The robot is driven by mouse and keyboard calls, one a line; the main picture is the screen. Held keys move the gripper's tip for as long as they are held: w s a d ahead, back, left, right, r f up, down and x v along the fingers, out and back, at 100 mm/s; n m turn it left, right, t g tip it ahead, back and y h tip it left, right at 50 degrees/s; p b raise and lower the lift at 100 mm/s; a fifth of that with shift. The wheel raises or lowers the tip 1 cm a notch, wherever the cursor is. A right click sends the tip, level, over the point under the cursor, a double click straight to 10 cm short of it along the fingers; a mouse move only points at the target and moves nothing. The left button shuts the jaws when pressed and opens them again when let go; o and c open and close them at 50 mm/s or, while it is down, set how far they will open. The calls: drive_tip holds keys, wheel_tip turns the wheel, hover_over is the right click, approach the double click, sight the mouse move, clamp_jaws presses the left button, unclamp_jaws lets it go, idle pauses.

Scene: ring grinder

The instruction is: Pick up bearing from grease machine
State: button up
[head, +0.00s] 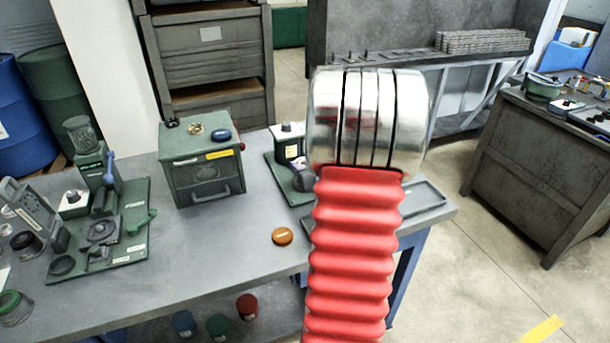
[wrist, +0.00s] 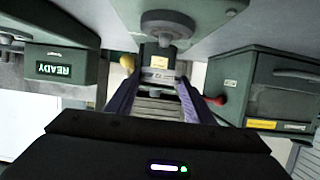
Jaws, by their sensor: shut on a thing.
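The grease machine (head: 290,142) is a small green and white unit on the bench, partly hidden behind my arm in the head view. In the wrist view its green body with a grey round part (wrist: 168,28) is just beyond my fingers. My gripper (wrist: 157,80) has its two dark purple fingers reaching in at this machine. It is shut on the bearing, whose outline is hard to make out between the fingertips. In the head view the gripper is mostly hidden behind my silver and red arm.
A green box (head: 204,168) with a drawer handle and red knob stands left of the machine. Further left is a green fixture board (head: 100,235). An orange disc (head: 283,236) lies on the bench (head: 225,262). A READY sign (wrist: 54,70) shows at left in the wrist view.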

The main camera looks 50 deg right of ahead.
wheel_tip(320, 180, up, 5)
drive_tip(key=shift+f, duration=0.1)
idle(0.7)
